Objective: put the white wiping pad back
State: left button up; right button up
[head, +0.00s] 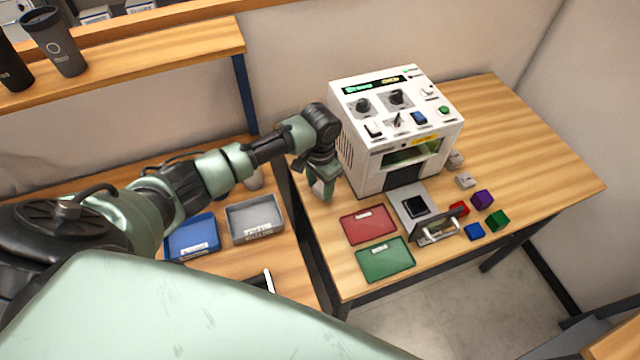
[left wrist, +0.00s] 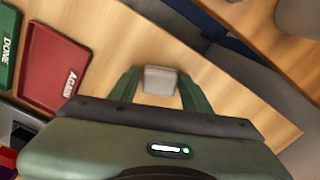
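The white wiping pad (left wrist: 160,80) shows in the left wrist view as a small pale grey-white block between the fingertips of my left gripper (left wrist: 159,76). The green fingers meet its two sides, so the gripper looks shut on it. In the head view the left gripper (head: 323,190) points down at the table's left edge, left of the white marking machine (head: 395,125). The pad there is mostly hidden by the fingers. I cannot tell whether the pad touches the table. My right gripper is not in view.
A red tray (head: 368,225) and a green tray (head: 385,260) lie in front of the machine. Several coloured cubes (head: 482,199) lie to the right. A blue bin (head: 192,238) and a grey bin (head: 255,218) stand on the left table, across a gap.

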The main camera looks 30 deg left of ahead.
aim_at(320, 187)
pick_arm(q)
jog(key=shift+o, duration=0.2)
jog(key=shift+r, duration=0.1)
notch_tip(320, 187, up, 12)
jog(key=b, duration=0.1)
jog(key=shift+r, duration=0.15)
dwell(0.7)
